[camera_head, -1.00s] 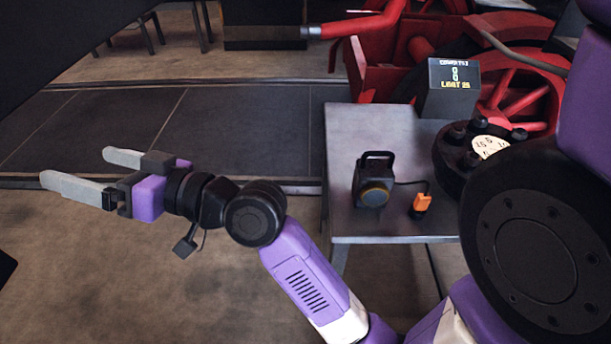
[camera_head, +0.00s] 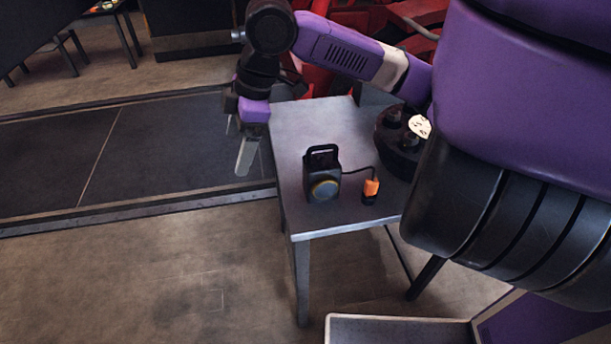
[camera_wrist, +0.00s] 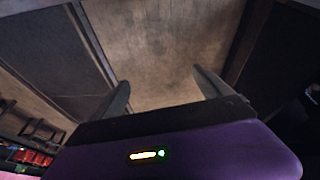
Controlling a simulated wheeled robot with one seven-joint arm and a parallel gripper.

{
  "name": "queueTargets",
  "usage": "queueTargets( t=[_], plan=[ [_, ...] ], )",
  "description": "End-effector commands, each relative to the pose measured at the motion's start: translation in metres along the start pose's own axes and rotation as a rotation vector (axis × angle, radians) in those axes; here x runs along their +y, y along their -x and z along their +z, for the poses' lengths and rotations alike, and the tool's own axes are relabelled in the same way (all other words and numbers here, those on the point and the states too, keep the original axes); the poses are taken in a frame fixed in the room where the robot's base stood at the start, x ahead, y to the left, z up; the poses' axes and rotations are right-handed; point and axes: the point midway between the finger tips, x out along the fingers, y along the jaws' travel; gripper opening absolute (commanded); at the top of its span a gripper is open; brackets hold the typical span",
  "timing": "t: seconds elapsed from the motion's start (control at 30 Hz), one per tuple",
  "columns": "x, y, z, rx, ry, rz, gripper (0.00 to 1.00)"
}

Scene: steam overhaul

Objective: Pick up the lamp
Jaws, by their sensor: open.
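The lamp (camera_head: 323,176) is a small black box with a handle on top and a round, yellow-rimmed lens on its front. It stands upright on the grey metal table (camera_head: 350,219). A cable runs from it to an orange and black plug (camera_head: 371,190) on the table to its right. My gripper (camera_head: 238,150) points down, left of and beyond the lamp, off the table's left edge. It is apart from the lamp. In the wrist view my gripper (camera_wrist: 160,92) has its two fingers spread with only floor between them. The lamp does not show in the wrist view.
A dark round flanged part with bolts and a pale dial (camera_head: 420,126) stands at the table's right, partly hidden by my arm. Red machinery (camera_head: 405,20) is behind the table. A light tray-like edge (camera_head: 400,325) is at the bottom. Floor left of the table is clear.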

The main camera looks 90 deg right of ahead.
Motion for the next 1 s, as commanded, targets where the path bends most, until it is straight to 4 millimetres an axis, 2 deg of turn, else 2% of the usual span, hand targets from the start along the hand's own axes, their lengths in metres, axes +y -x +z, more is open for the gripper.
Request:
queueTargets(
  t=[0.03, 0.1, 0.2, 0.3, 0.47, 0.77, 1.0],
  plan=[
    [0.004, 0.010, 0.039, -0.104, -0.025, -0.005, 0.89],
    [0.002, 0.021, 0.082, -0.221, -0.055, -0.027, 0.89],
    [-0.004, 0.038, 0.127, -0.346, -0.093, -0.058, 0.89],
    [-0.010, 0.050, 0.155, -0.422, -0.120, -0.081, 0.89],
    [-0.014, 0.051, 0.172, -0.463, -0.135, -0.097, 0.89],
    [-0.017, 0.023, 0.184, -0.461, -0.136, -0.096, 0.89],
    [-0.019, -0.009, 0.196, -0.459, -0.135, -0.096, 0.89]
  ],
)
